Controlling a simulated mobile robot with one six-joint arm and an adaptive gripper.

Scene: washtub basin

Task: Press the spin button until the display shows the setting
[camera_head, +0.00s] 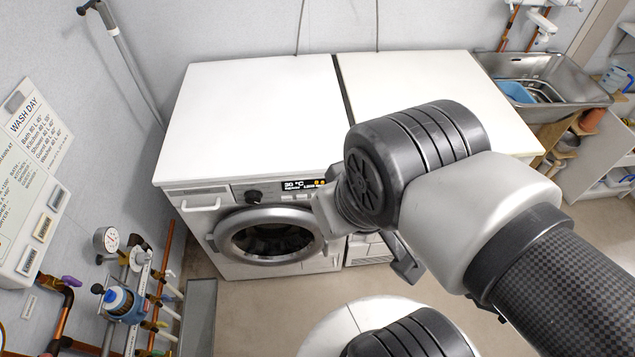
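The white washing machine (335,258) stands against the wall, with its round door (272,236) shut. A dark dial (253,196) sits on its control panel. The small display (296,185) right of the dial is lit and reads "30 °C", with smaller text below that I cannot read surely and orange marks beside it. My arm hides the right part of the panel. I cannot make out the spin button. My gripper (405,262) shows only as a dark part below my wrist, in front of the machines. Its fingertips are mostly hidden, and I cannot tell whether it touches anything.
A second white-topped appliance (425,80) stands to the right. A metal sink (560,75) is at the back right. A "WASH DAY" sign (30,150) with small lines of text is at the left. Pipes and a gauge (106,239) line the left wall. Floor before the washer is clear.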

